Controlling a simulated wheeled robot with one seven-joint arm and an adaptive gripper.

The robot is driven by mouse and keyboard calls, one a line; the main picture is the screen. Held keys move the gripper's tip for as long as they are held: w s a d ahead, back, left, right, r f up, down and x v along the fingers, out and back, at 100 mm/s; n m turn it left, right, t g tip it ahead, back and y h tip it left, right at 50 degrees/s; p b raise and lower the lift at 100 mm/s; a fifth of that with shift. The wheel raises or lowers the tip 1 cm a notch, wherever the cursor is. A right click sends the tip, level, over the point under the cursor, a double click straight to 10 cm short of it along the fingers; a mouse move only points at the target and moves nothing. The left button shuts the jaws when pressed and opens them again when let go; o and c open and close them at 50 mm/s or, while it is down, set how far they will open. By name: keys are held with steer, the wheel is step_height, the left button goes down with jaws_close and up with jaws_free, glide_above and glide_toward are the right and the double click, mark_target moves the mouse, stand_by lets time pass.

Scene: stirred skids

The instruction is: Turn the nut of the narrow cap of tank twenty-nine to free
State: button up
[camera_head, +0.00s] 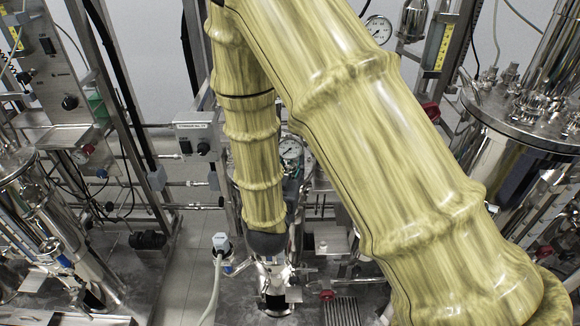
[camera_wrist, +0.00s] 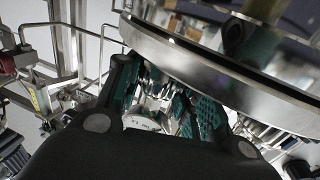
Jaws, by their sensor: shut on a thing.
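My gripper (camera_wrist: 165,100) shows in the wrist view as a black body with two black fingers and ribbed teal pads. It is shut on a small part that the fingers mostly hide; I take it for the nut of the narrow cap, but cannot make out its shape. A large round steel rim (camera_wrist: 225,85), like a tank lid's edge, hangs close over the fingers at the upper right. In the head view my arm reaches down to shiny steel fittings (camera_head: 275,272) at bottom centre and covers much of the middle. No tank number is readable.
In the head view, a large steel tank (camera_head: 490,165) with a crowded lid stands at right. Another steel vessel (camera_head: 35,200) stands at left. A control box (camera_head: 198,136), a gauge (camera_head: 379,29) and a pale hose (camera_head: 215,285) surround the arm. Bare floor (camera_head: 182,270) shows left of centre.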

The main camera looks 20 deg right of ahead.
steer(key=shift+f+n+y+b, duration=0.1)
steer(key=shift+n+y+b, duration=0.2)
steer(key=shift+y, duration=0.2)
steer(key=n+t+y+b, duration=0.1)
steer(key=n+y, duration=0.1)
steer(key=y, duration=0.1)
steer(key=n+t+y+b, duration=0.1)
steer(key=n+y+b, duration=0.1)
steer(key=y, duration=0.1)
steer(key=shift+f+y, duration=0.1)
steer(key=shift+y, duration=0.2)
steer(key=n+y+b, duration=0.1)
steer(key=n+y, duration=0.2)
steer(key=y, duration=0.1)
steer(key=n+g+y+b, duration=0.1)
steer(key=n+y, duration=0.2)
steer(key=y, duration=0.1)
steer(key=shift+y, duration=0.3)
steer(key=n+g+y, duration=0.6)
steer(key=y, duration=0.1)
steer(key=shift+r, duration=0.25)
steer(key=n+g+y, duration=0.1)
steer(key=n+g, duration=0.1)
steer(key=g, duration=0.2)
steer(key=n+g+y+p, duration=0.1)
steer(key=n+g+y, duration=0.1)
steer(key=n+g, duration=0.1)
steer(key=shift+g, duration=0.5)
steer(key=shift+n+g, duration=0.3)
steer(key=shift+n, duration=0.1)
